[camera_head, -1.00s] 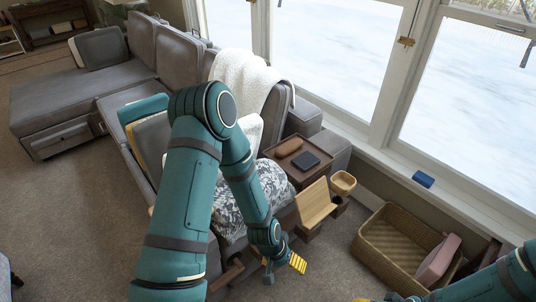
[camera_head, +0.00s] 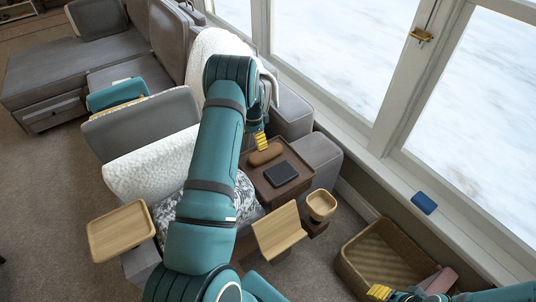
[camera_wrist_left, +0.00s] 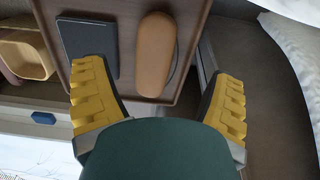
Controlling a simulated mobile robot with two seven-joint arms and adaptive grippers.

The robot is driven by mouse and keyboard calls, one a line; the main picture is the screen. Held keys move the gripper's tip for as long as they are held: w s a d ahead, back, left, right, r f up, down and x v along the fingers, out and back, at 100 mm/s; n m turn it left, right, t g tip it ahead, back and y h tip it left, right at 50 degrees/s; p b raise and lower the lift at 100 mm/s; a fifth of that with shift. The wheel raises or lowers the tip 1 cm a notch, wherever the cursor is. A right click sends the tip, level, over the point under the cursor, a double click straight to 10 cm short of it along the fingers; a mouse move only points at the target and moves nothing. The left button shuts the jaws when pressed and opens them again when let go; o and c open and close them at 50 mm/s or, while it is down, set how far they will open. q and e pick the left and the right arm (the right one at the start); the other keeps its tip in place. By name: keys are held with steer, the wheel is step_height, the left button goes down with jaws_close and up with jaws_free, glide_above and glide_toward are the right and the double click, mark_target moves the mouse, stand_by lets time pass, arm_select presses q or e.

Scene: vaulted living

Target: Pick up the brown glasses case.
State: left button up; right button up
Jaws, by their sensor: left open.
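The brown glasses case (camera_head: 266,155) lies on a dark wooden tray table (camera_head: 264,190), by the sofa's end. My left gripper (camera_head: 261,142) is at the case's far left end in the head view and partly overlaps the view of it. In the left wrist view, the case (camera_wrist_left: 155,55) lies lengthwise between the two yellow fingers of my open left gripper (camera_wrist_left: 162,72), with a gap on each side. Contact does not show. My right gripper (camera_head: 379,292) shows only in part at the bottom edge; its jaw state is unclear.
A dark flat notebook-like object (camera_head: 281,173) lies close beside the case; it also shows in the left wrist view (camera_wrist_left: 88,38). A wooden bowl (camera_head: 321,204) and a wicker basket (camera_head: 385,255) stand nearer. The window sill holds a blue object (camera_head: 424,204).

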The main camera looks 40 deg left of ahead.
mark_target(256, 156)
arm_select(q)
step_height(256, 156, down, 6)
steer(key=shift+d+r+b, duration=0.1)
steer(key=shift+b, duration=0.3)
steer(key=shift+s+d+f+b, duration=0.1)
steer(key=shift+f+b, duration=0.5)
steer(key=shift+f, duration=2.05)
steer(key=c, duration=1)
